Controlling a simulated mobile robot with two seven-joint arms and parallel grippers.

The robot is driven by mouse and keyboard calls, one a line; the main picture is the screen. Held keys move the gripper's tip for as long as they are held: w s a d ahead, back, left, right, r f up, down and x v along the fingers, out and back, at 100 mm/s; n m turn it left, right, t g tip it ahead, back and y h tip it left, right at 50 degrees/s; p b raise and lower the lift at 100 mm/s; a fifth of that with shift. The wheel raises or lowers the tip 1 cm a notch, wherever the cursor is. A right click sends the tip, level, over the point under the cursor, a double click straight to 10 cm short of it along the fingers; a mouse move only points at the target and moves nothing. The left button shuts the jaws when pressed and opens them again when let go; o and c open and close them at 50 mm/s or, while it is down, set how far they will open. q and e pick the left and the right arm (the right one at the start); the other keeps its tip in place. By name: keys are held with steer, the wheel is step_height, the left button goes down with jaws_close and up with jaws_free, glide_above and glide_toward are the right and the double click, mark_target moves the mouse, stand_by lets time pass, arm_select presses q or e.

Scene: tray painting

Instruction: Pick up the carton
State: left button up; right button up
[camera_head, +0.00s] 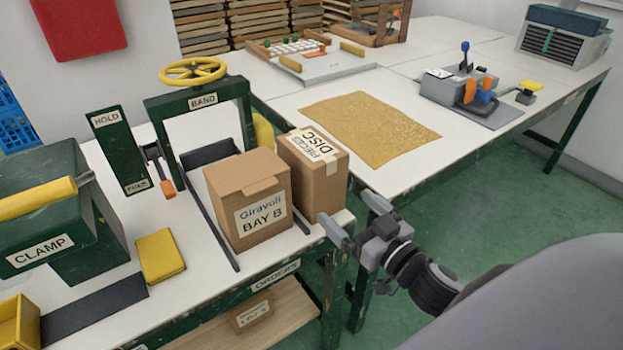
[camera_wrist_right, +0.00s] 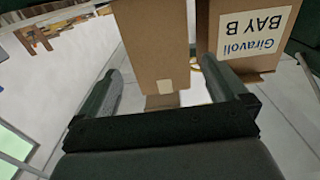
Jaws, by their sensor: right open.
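Two brown cartons stand side by side at the right end of the near white bench in the head view. One carton (camera_head: 249,201) is labelled "Giravoli BAY B". The other carton (camera_head: 318,182), labelled "PIECES DISC" on top, stands just right of it. My right gripper (camera_head: 348,207) is open and empty at the bench's right corner, its fingers pointing towards the DISC carton. In the right wrist view, a plain carton face (camera_wrist_right: 155,45) lies ahead between the finger lines, and the BAY B carton (camera_wrist_right: 240,35) appears upside down at right. Contact cannot be told. My left gripper is not in view.
A green BAND press (camera_head: 203,100) with a yellow wheel stands behind the cartons. A green CLAMP unit (camera_head: 60,225) and yellow block (camera_head: 160,255) are at left. A far bench carries a gold mat (camera_head: 370,130). Green floor (camera_head: 520,200) is open at right.

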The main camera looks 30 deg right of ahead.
mark_target(330, 192)
steer(key=shift+w+a+f, duration=0.1)
steer(key=shift+w, duration=1.5)
steer(key=shift+w+a+f, duration=0.1)
steer(key=shift+w, duration=1.5)
steer(key=c, duration=0.8)
steer(key=shift+r, duration=0.2)
steer(key=c, duration=0.5)
